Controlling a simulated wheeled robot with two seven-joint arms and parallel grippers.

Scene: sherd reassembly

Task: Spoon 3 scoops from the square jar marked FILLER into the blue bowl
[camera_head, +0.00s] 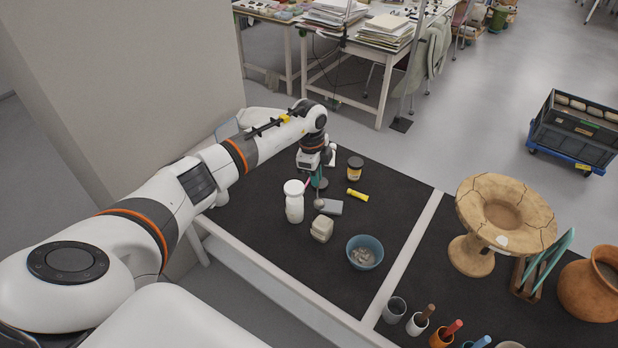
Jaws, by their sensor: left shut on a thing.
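The blue bowl (374,258) stands on the dark table mat with some pale grey material inside. A squarish beige container (321,229) stands to its upper left; no FILLER lettering is readable at this size, so I cannot tell if it is the jar. My left gripper (317,172) points down above the mat, beyond the beige container. It is shut on a slim upright tool, apparently a spoon (319,203), with a small rounded grey end low down. The fingers and the tool's upper part are partly hidden and small. My right gripper is not in view.
A white bottle (294,203) stands left of the tool. A grey block (331,207), a yellow tube (357,195) and a dark jar with a yellow label (354,170) are nearby. Right of the pale strip are a cracked pedestal dish (478,225), cups and a clay pot (590,289).

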